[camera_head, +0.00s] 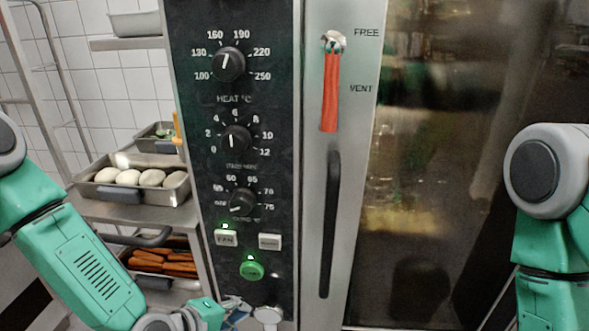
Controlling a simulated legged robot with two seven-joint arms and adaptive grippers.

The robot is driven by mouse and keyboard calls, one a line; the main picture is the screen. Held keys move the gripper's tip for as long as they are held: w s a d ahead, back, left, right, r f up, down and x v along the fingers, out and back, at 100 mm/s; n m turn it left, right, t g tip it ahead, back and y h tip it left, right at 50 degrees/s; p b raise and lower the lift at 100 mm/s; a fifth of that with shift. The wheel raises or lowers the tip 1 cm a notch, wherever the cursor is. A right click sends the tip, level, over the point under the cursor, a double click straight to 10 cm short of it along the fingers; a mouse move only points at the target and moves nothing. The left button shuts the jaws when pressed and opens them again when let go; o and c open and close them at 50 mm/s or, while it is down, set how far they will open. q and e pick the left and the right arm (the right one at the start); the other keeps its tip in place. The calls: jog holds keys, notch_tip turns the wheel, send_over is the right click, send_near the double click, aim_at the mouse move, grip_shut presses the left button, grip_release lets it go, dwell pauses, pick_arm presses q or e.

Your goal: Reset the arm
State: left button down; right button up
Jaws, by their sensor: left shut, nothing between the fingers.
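My left arm comes in from the left, green and grey, bent down towards the bottom middle. My left gripper (240,312) is at the bottom edge, low in front of the oven's control panel (265,180) and below its lit green button (252,270). It is shut and empty, and partly cut off by the frame. My right arm shows at the right edge, hanging down in front of the dark oven door. Its gripper is out of view.
The oven door (440,150) fills the right side, with a long black handle (330,225) and a red lever (330,90). At left, a metal rack (125,210) holds a tray of dough balls (140,178) and a tray of orange sausage-like pieces (165,262).

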pick_arm(q)
jog(key=s+a+f+m+g+y, duration=0.25)
jog(key=s+f+m+g, duration=0.45)
jog(key=s, duration=0.6)
jog(key=s+a+f+m+y, duration=0.1)
jog(key=s+a+m+y, duration=0.1)
jog(key=s+a, duration=0.3)
jog(key=s+a+f+m+g+y, duration=0.1)
jog(key=s+a+m+y, duration=0.1)
jog(key=s+a, duration=0.4)
jog(key=shift+s+a+f+m, duration=0.15)
jog(key=shift+s+f+m, duration=0.25)
jog(key=shift+s+m, duration=0.2)
jog(key=shift+w, duration=0.1)
jog(key=shift+w, duration=0.1)
jog(key=shift+f, duration=0.1)
